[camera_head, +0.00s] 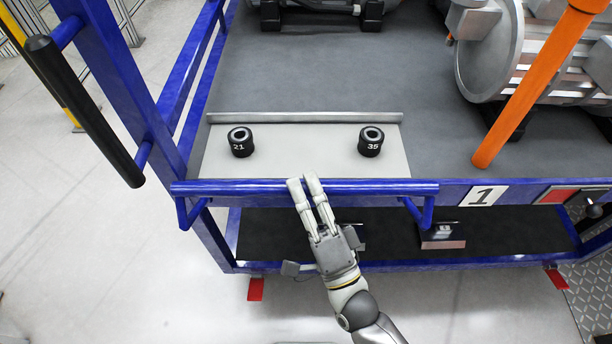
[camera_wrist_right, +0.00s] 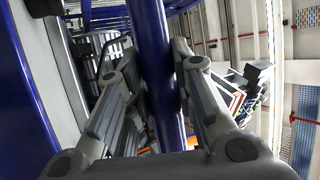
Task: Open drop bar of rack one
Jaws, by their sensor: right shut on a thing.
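The drop bar (camera_head: 245,188) is a blue horizontal tube along the front edge of rack one, level with the front of the upper shelf, with a bent blue bracket near each end. My right gripper (camera_head: 303,181) reaches up from below and is shut on the middle of the bar. In the right wrist view the blue bar (camera_wrist_right: 153,55) runs between both fingers. The fingers hide a short stretch of the bar. My left gripper is not in view.
A black-gripped blue handle (camera_head: 85,110) is at left. An orange post (camera_head: 535,85) rises at right. Floor in front is clear.

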